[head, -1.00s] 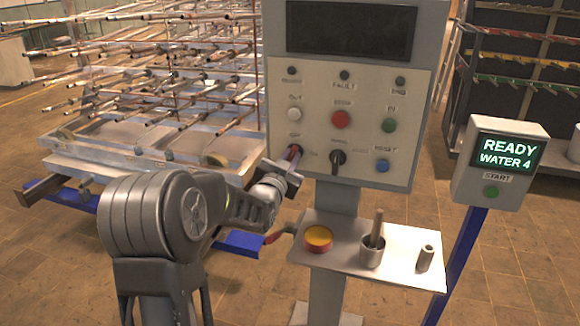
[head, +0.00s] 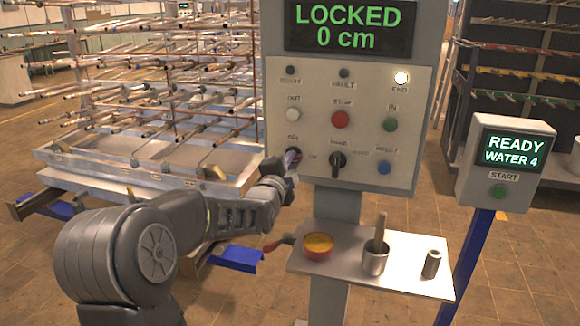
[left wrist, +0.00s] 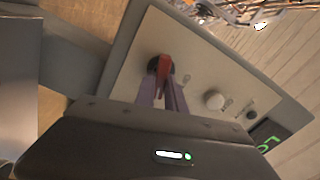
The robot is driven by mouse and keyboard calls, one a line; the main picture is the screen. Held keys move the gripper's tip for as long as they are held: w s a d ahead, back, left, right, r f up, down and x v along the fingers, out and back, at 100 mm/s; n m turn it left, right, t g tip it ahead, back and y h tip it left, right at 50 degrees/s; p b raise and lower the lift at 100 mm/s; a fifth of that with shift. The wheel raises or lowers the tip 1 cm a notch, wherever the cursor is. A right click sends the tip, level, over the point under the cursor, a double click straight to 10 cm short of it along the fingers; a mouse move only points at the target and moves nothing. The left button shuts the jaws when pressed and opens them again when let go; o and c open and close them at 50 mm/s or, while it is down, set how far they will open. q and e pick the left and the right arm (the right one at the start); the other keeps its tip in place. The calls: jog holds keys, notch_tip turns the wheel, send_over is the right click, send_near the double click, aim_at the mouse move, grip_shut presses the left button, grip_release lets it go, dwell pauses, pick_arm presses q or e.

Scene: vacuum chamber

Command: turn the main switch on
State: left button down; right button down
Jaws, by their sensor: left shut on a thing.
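The main switch shows as a red handle (left wrist: 164,66) on a dark round base in the left wrist view. In the head view it sits at the lower left of the pale control panel (head: 312,112), mostly hidden by my gripper. My left gripper (head: 291,161) is shut on this handle; its two purple fingers lie on either side of it in the left wrist view. The display (head: 350,26) reads "LOCKED 0 cm" in green, and the END lamp (head: 401,78) is lit white. My right gripper is not in view.
A black selector knob (head: 338,160) sits just right of the switch. Below, a shelf (head: 340,270) holds an orange-filled dish (head: 318,246), a cup with a pestle (head: 375,262) and a small cylinder (head: 431,264). A START box (head: 505,168) stands right; a laden rack (head: 150,165) stands left.

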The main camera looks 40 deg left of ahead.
pick_arm(q)
jog(key=shift+f+m, duration=0.2)
jog(key=shift+m, duration=1.5)
jog(key=c, duration=1.4)
grip_release()
jog(key=shift+s+r, duration=0.1)
jog(key=shift+s, duration=0.05)
jog(key=b+v, duration=0.1)
jog(key=v, duration=0.6)
jog(key=shift+s+d, duration=0.15)
jog(key=shift+s, duration=0.1)
